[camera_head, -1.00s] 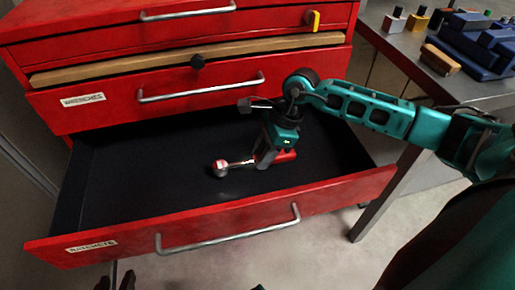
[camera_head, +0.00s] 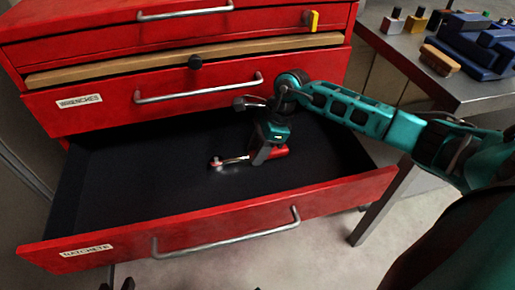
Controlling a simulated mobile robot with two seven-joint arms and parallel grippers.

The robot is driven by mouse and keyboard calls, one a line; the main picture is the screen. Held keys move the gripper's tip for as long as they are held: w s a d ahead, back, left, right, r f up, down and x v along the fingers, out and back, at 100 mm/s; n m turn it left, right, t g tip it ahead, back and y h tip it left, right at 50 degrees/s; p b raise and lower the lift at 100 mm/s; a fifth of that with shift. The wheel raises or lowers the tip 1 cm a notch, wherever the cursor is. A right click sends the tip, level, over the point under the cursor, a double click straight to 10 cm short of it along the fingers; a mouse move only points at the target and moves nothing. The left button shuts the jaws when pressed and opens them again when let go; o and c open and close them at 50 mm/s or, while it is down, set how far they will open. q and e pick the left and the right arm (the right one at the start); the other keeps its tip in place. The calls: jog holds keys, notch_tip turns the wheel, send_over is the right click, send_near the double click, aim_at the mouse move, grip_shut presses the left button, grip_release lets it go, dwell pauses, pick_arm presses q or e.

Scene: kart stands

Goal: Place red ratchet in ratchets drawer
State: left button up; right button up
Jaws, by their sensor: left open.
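The red ratchet (camera_head: 282,151) has a red handle and a shiny metal shaft and head. It is inside the open ratchets drawer (camera_head: 130,180), low over or on the dark floor; I cannot tell whether it touches. My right gripper (camera_head: 260,158) reaches down into the drawer and is shut on the ratchet near the front of its handle, hiding that part. The drawer has a red front, a metal handle and a ratchets label (camera_head: 88,251). My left gripper (camera_head: 117,284) is open; only its dark fingertips show at the bottom edge, in front of the drawer.
The wrenches drawer (camera_head: 200,85) above is shut, with a wooden board (camera_head: 120,70) over it. A metal table (camera_head: 480,90) on the right holds a blue block set (camera_head: 470,50) and a brush (camera_head: 440,60). The drawer floor left of the ratchet is clear.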

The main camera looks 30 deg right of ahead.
jog(key=o, duration=0.3)
jog(key=shift+o, duration=0.2)
jog(key=shift+r, duration=0.25)
jog(key=p+v, duration=0.2)
jog(key=v, duration=1)
jog(key=shift+s+d+f, duration=0.1)
jog(key=shift+f, duration=0.05)
